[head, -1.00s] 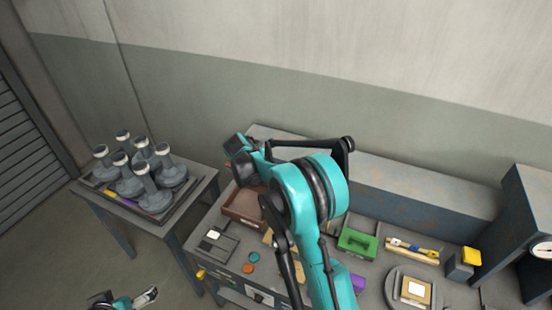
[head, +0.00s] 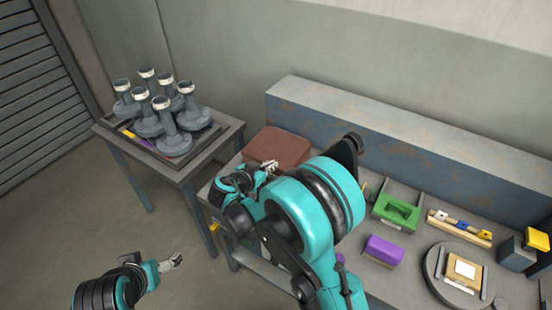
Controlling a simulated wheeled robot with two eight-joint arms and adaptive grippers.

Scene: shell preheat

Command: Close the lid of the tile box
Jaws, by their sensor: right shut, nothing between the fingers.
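The tile box (head: 281,147) is the brown box at the far left of the workbench. Its top shows as a flat brown surface, with the lid lying down over it; its near side is partly hidden by my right arm. My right gripper (head: 269,166) is shut and empty at the near edge of the box; I cannot tell whether it touches it. My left gripper (head: 173,262) is low at the left, over the floor and away from the bench; its fingers are too small to judge.
A side table at the left carries a tray (head: 198,150) of several grey, white-topped pieces. On the bench to the right are a green holder (head: 396,213), a purple block (head: 384,250), a round plate (head: 431,275) and a yellow block (head: 537,239). A raised ledge (head: 400,155) runs behind.

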